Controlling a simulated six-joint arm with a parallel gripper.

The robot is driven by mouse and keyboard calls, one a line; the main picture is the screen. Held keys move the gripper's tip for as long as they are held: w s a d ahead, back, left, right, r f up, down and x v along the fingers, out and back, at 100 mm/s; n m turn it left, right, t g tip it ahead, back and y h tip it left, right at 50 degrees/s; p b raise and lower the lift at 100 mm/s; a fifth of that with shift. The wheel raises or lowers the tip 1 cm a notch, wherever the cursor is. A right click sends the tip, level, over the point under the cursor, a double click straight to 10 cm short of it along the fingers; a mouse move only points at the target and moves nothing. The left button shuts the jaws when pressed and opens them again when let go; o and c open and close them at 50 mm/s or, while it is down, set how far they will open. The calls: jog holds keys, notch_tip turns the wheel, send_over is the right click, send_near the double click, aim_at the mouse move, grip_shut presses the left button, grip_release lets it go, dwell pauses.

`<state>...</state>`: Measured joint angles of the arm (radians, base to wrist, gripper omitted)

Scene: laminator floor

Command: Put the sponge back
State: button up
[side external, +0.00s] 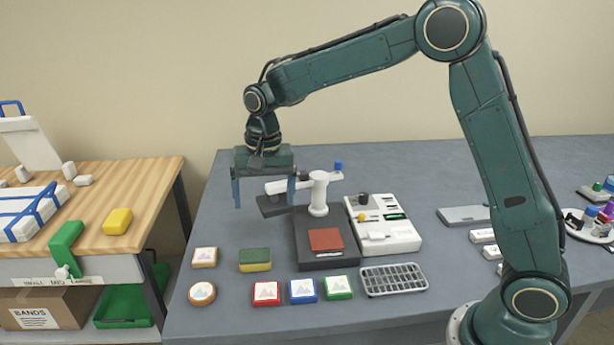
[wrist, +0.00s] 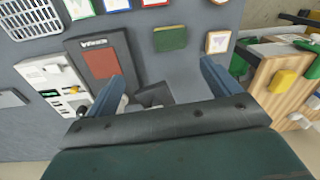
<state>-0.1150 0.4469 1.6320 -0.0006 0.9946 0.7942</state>
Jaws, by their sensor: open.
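The sponge (side external: 255,260), green on top and yellow below, lies on the grey table between the wooden-edged picture tiles and the dark press base. It also shows in the wrist view (wrist: 170,39), green side up. My gripper (side external: 264,192) is open and empty, raised above the table behind the sponge, with its blue fingers pointing down. In the wrist view my gripper's fingers (wrist: 165,78) stand wide apart with nothing between them. The sponge is apart from both fingers. A yellow block (side external: 117,221), possibly another sponge, lies on the wooden bench at left.
The dark press base (side external: 325,262) carries a red pad (side external: 326,240) and a white arm. Several picture tiles (side external: 303,291) and a grey grid tray (side external: 394,279) line the front. A white organiser (side external: 385,226) stands right of the press. A gap separates table and wooden bench (side external: 150,190).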

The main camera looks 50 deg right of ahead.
jog(key=s+d+r+n+t, duration=0.25)
jog(key=s+r, duration=0.35)
jog(key=s, duration=0.5)
jog(key=s+d+r+n+t, duration=0.1)
jog(key=s+d+r+n, duration=0.15)
jog(key=s+r, duration=0.6)
jog(key=s+f+n+t, duration=0.1)
jog(key=s+f, duration=0.4)
jog(key=s, duration=0.6)
jog(key=shift+d+n, duration=0.3)
jog(key=shift+n, duration=0.6)
